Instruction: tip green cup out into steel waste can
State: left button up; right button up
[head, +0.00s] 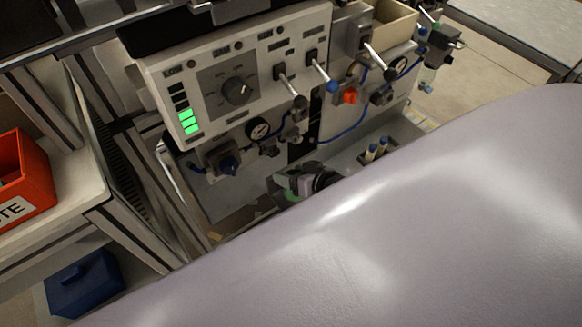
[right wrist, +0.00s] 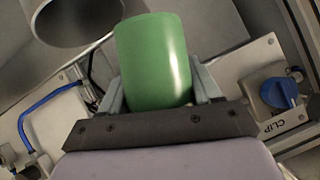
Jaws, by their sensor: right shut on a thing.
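The green cup (right wrist: 152,62) is held between the two fingers of my right gripper (right wrist: 160,88) in the right wrist view. In the head view my right gripper (head: 298,183) is small and dark in front of the machine panel, and only a bit of green shows at it. A grey round metal opening, seemingly the steel waste can (right wrist: 75,20), is at the upper left of the right wrist view, beside the cup's far end. Whether the cup overlaps its mouth cannot be told. The cup's contents are hidden. My left gripper is not in view.
A control panel (head: 215,85) with a dial, levers and gauges stands behind the gripper. An orange bin (head: 22,170) sits on the left shelf, with a blue container (head: 85,285) below. My own pale arm link hides the lower right. A blue knob (right wrist: 279,93) is right of the cup.

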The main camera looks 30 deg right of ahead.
jog(key=shift+w+d+f+m+g+y+b, duration=0.2)
jog(key=shift+f+m+g+y+b, duration=0.15)
jog(key=shift+b, duration=0.25)
jog(key=shift+w+d+f+m+g+y+b, duration=0.15)
jog(key=shift+f+m+y+b, duration=0.1)
jog(key=shift+f+b, duration=0.3)
pick_arm(q)
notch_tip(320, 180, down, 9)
jog(key=b, duration=0.7)
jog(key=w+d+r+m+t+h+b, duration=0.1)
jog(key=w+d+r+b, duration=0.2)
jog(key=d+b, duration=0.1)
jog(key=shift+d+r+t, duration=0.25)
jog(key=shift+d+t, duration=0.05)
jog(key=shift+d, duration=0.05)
pick_arm(e)
jog(key=f+m+g+y, duration=0.1)
jog(key=m+y, duration=0.1)
jog(key=y, duration=0.1)
jog(key=d+f+m+g+y, duration=0.1)
jog(key=m+g+y, duration=0.1)
jog(key=m+y, duration=0.1)
jog(key=w+f+m+g+y, duration=0.1)
jog(key=m+y, duration=0.2)
jog(key=shift+d+f+g, duration=0.15)
jog(key=shift+d+g, duration=0.15)
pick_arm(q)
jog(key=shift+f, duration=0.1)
